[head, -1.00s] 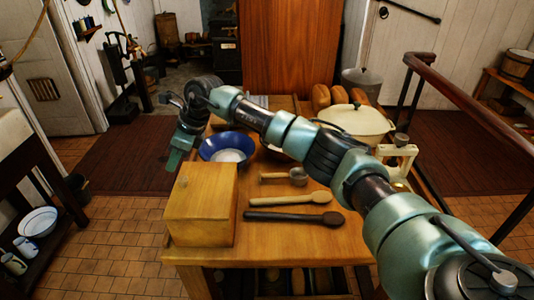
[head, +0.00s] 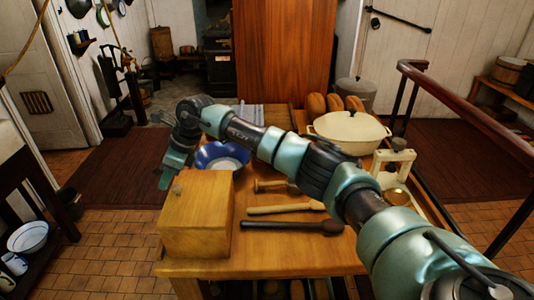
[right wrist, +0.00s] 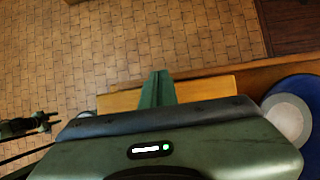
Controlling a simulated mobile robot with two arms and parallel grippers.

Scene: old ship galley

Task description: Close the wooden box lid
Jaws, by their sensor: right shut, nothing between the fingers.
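The wooden box (head: 195,229) stands on the left front corner of the wooden table. Its lid (head: 205,188) lies flat over the top, with a small knob near the left edge; I see no gap from here. My right gripper (head: 165,178) reaches over the table and points down at the box's far left corner. In the right wrist view its fingers (right wrist: 158,88) are together and empty, in front of a strip of the box's wood (right wrist: 205,87). Whether they touch the box I cannot tell.
A blue bowl (head: 222,156) stands just behind the box. Wooden spoons (head: 285,209) lie to its right. A cream pot (head: 349,132), bread loaves (head: 335,102) and a scale (head: 393,160) stand farther right. Tiled floor (head: 115,245) is clear left of the table.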

